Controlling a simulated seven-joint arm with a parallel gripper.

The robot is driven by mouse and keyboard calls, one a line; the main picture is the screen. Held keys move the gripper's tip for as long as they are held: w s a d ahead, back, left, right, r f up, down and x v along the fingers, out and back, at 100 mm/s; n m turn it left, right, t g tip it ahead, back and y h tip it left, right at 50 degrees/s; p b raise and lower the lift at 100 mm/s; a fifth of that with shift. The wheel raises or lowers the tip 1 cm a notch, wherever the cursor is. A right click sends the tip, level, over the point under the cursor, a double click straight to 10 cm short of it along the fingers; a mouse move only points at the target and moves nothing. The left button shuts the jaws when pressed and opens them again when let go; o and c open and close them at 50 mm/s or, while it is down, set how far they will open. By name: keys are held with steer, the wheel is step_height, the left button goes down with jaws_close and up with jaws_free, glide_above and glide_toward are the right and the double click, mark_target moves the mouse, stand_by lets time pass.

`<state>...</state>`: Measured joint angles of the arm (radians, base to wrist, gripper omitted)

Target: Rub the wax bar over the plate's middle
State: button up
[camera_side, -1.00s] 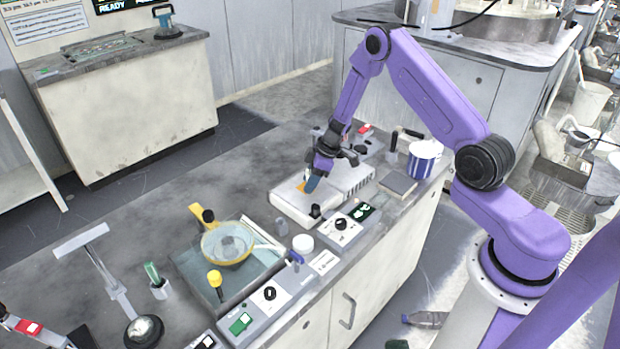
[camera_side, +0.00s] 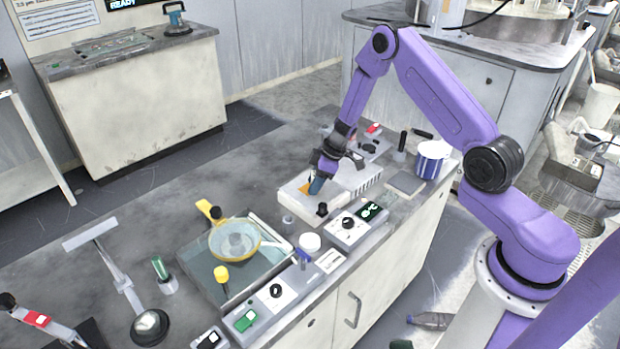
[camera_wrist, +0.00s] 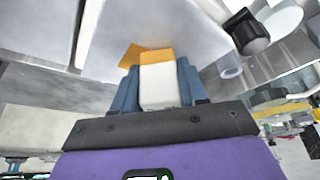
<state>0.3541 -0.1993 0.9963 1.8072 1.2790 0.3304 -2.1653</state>
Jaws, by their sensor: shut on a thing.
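My gripper (camera_side: 316,187) is shut on the wax bar (camera_wrist: 158,80), low over the white unit (camera_side: 330,208) that carries the plate. In the wrist view the bar is a white block with an orange end, pinched between my gripper's blue fingers (camera_wrist: 157,85). The plate's shiny grey face (camera_wrist: 185,32) lies beyond the bar's orange end. An orange patch (camera_wrist: 131,56) shows beside that end; I cannot tell whether it is a reflection or wax. It also shows in the side view (camera_side: 305,188). Whether the bar touches the plate is unclear.
A control box (camera_side: 347,229) and a black knob (camera_side: 322,209) stand in front of the unit. A blue-striped cup (camera_side: 432,160) stands to the right.

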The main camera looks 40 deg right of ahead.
mark_target(295, 187)
steer(key=shift+w, duration=2.1)
steer(key=shift+s, duration=2.2)
steer(key=shift+a, duration=0.1)
steer(key=shift+w+a, duration=0.35)
steer(key=shift+w, duration=0.45)
steer(key=shift+w+a, duration=0.35)
steer(key=shift+w, duration=0.4)
steer(key=shift+w+a, duration=0.35)
steer(key=shift+w, duration=0.45)
steer(key=shift+s, duration=2.55)
steer(key=shift+w, duration=2.4)
steer(key=shift+s, duration=2.35)
step_height(295, 187, up, 8)
